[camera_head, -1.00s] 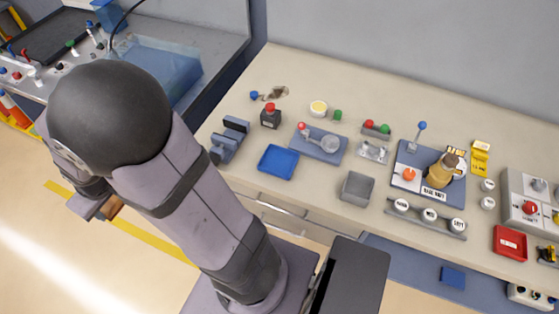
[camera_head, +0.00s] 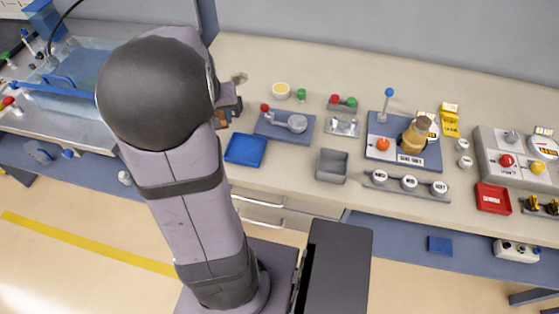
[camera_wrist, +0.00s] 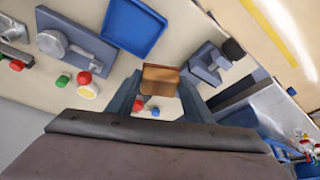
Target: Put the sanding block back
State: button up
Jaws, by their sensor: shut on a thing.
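The sanding block appears to be the brown block (camera_wrist: 160,79) between my fingers in the wrist view. My gripper (camera_wrist: 160,92) is shut on it. In the head view my gripper (camera_head: 226,108) is partly hidden behind my arm, and only a bit of the brown block (camera_head: 222,124) shows. It is over the bench, beyond the blue tray (camera_head: 245,150). The blue tray also shows in the wrist view (camera_wrist: 133,27), empty, above and left of the block. I cannot tell the block's height above the bench.
A blue-grey plate with a round cup (camera_head: 285,124) lies right of the blue tray. A grey open bin (camera_head: 332,166) and a red tray (camera_head: 493,198) stand further right. A blue clamp-like fixture (camera_wrist: 207,65) is close to my gripper in the wrist view. A water tank (camera_head: 80,75) is left.

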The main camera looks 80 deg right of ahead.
jog(key=s+m+g+b, duration=0.1)
jog(key=s+m, duration=0.4)
jog(key=s, duration=1.3)
jog(key=shift+s+d+f+g+b, duration=0.2)
jog(key=shift+s+g+b, duration=0.2)
jog(key=shift+b, duration=0.3)
jog(key=shift+f+p, duration=0.4)
jog(key=shift+f, duration=4.5)
jog(key=shift+f, duration=0.1)
jog(key=shift+f, duration=0.1)
jog(key=o, duration=1)
